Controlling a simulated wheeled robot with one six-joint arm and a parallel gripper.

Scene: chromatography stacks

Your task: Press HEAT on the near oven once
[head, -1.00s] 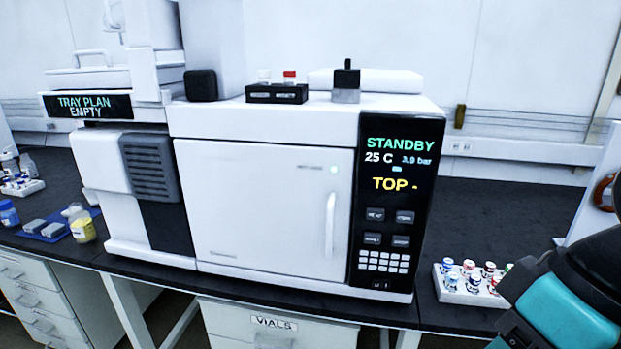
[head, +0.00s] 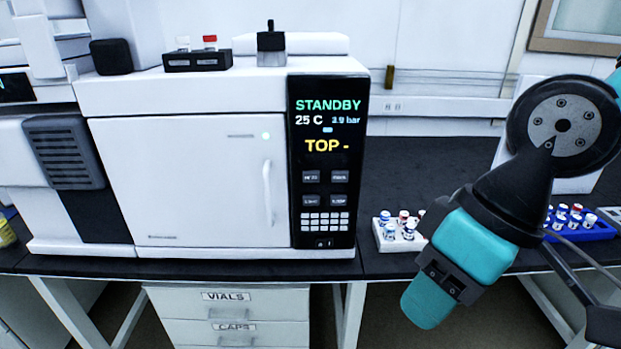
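The near oven (head: 190,190) is a white box with a closed door and a vertical handle. Its black control panel (head: 298,228) is on the right of its front. The screen reads STANDBY, 25 C, 3.9 bar and TOP -. Below it are several grey keys with small, blurred labels; the upper left key (head: 311,176) looks like HEAT, though I cannot read it surely. A small keypad (head: 326,221) sits under them. My teal and black arm is at the right, apart from the panel. I cannot make out my gripper's fingertips.
A white vial rack (head: 386,243) stands on the dark bench right of the oven, partly behind my arm. A blue vial rack (head: 594,232) is farther right. A black vial holder (head: 197,62) sits on the oven. Drawers (head: 228,313) are below the bench.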

